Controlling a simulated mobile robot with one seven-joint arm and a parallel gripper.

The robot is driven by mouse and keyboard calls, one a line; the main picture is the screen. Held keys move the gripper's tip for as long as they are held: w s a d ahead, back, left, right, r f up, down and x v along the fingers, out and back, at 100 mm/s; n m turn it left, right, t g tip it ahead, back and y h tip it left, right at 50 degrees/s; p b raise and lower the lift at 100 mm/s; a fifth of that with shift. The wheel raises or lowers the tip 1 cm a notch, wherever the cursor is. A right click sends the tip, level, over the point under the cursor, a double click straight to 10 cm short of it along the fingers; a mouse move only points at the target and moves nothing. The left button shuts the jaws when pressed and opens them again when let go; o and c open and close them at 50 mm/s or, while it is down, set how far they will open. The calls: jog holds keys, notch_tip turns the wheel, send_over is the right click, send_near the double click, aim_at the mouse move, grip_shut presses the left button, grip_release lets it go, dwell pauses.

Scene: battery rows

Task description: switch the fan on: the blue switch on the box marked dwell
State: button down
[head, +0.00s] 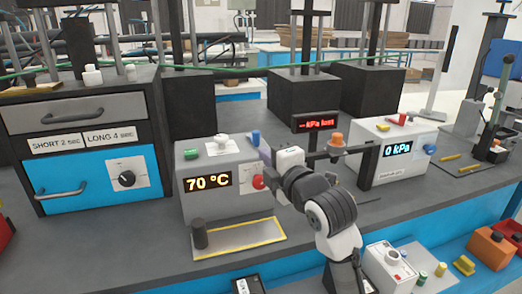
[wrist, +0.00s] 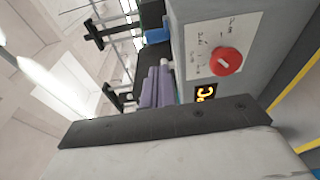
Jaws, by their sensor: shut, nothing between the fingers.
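The grey box (head: 215,205) showing 70 °C stands in the middle of the bench. A blue switch (head: 253,138) stands up at its top right. I cannot read the word dwell on any box. A red knob (head: 258,182) sits on the box's right side, and shows as a red dial (wrist: 226,61) on a white plate in the wrist view. My gripper (head: 265,153) is at the box's right edge, close to the blue switch.
A white 0 kPa box (head: 398,165) at the right carries another blue switch (head: 429,149). A black post with an arm (head: 367,165) stands between the boxes. At left is a cabinet (head: 85,130) labelled SHORT and LONG. A dark cylinder (head: 199,233) stands in front of the middle box.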

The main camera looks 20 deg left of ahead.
aim_at(252, 151)
jog(key=p+x, duration=0.2)
jog(key=x, duration=0.6)
jog(key=shift+w+a, duration=0.15)
jog(key=shift+a, duration=0.1)
jog(key=shift+w+d, duration=0.1)
jog(key=shift+w, duration=0.15)
